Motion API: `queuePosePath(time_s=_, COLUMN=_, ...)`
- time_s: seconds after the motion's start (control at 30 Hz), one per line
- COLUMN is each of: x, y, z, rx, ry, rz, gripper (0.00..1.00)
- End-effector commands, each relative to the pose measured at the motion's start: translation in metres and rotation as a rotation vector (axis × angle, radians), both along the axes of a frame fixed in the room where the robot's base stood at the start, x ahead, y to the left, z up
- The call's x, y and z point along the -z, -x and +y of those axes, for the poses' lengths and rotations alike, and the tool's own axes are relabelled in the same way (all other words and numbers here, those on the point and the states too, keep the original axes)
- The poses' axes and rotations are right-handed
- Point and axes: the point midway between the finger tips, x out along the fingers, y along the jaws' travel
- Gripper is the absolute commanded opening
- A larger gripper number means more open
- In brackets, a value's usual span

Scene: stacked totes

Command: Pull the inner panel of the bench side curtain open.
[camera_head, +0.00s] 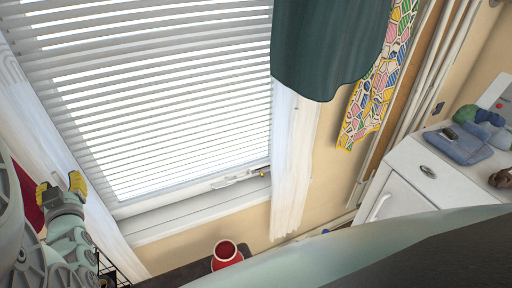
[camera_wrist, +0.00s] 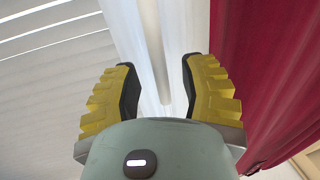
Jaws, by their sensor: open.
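A white sheer curtain panel (camera_head: 45,120) hangs along the left side of the window in the head view. In the wrist view the white sheer panel (camera_wrist: 183,30) hangs in pale vertical folds beyond and between my fingertips. A red curtain (camera_head: 28,198) hangs beside it, mostly hidden by my arm; it fills the right side of the wrist view (camera_wrist: 270,60). My gripper (camera_head: 62,187) is open with yellow fingers. In the wrist view the gripper (camera_wrist: 162,92) has the sheer folds between its fingers; I cannot tell whether they touch.
Window blinds (camera_head: 160,90) are lowered. Another white sheer panel (camera_head: 293,150) and a dark teal curtain (camera_head: 325,45) hang at the window's right. A red pot (camera_head: 226,258) stands below the sill. A white cabinet (camera_head: 405,175) stands at the right.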

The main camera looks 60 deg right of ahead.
Motion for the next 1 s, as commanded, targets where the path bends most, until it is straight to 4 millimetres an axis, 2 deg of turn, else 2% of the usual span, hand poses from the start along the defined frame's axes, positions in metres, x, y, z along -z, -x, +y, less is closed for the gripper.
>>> queuePosePath(time_s=0.4, x=0.002, y=0.064, z=0.025, rx=-0.004, ry=-0.001, rz=0.005, gripper=0.42)
queuePosePath(time_s=0.6, x=0.002, y=0.090, z=0.035, rx=-0.004, ry=-0.005, rz=0.006, gripper=0.42)
queuePosePath(time_s=0.8, x=0.001, y=0.103, z=0.039, rx=-0.003, ry=-0.002, rz=0.005, gripper=0.42)
queuePosePath(time_s=1.0, x=0.001, y=0.105, z=0.040, rx=-0.003, ry=-0.001, rz=0.003, gripper=0.42)
